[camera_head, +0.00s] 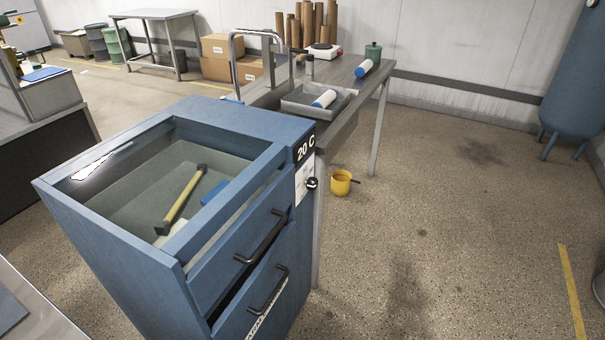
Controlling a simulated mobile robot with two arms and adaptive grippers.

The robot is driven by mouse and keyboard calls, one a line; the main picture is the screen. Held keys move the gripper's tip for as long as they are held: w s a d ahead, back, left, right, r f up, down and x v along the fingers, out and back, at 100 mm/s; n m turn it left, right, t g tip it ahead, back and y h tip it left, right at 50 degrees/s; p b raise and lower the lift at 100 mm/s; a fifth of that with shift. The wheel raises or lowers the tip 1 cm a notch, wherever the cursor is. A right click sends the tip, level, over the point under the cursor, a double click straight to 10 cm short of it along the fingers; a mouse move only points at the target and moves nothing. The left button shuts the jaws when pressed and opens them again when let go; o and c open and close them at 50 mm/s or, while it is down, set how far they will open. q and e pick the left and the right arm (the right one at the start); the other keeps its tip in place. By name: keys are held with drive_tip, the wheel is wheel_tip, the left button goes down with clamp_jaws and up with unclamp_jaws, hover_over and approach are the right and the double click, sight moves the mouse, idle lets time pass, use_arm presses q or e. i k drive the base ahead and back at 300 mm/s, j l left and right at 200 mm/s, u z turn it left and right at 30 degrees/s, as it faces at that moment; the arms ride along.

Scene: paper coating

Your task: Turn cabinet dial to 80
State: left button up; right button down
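The blue cabinet (255,122) stands in the middle of the view, angled so its front faces right. A dark display (306,150) at the upper right of its front reads "20 C". Below the display is a pale panel with a small black dial (312,183); its pointer setting is too small to read. Through the cabinet's top I see a hammer (182,200) with a yellow handle and a blue item (214,192). Neither of my grippers is in view, and nothing touches the dial.
A workbench (345,112) with a grey tray (290,106) stands behind. A yellow pot (341,183) is on the floor. Floor to the right is mostly clear.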

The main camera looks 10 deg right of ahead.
sight(311, 183)
drive_tip(key=i+l, duration=0.1)
drive_tip(key=l, duration=0.2)
drive_tip(key=i+l, duration=0.1)
drive_tip(key=l, duration=0.2)
drive_tip(key=i+l+u, duration=0.25)
drive_tip(key=l, duration=0.2)
drive_tip(key=l+u, duration=0.25)
drive_tip(key=l, duration=0.2)
drive_tip(key=l+u, duration=0.25)
drive_tip(key=l, duration=0.25)
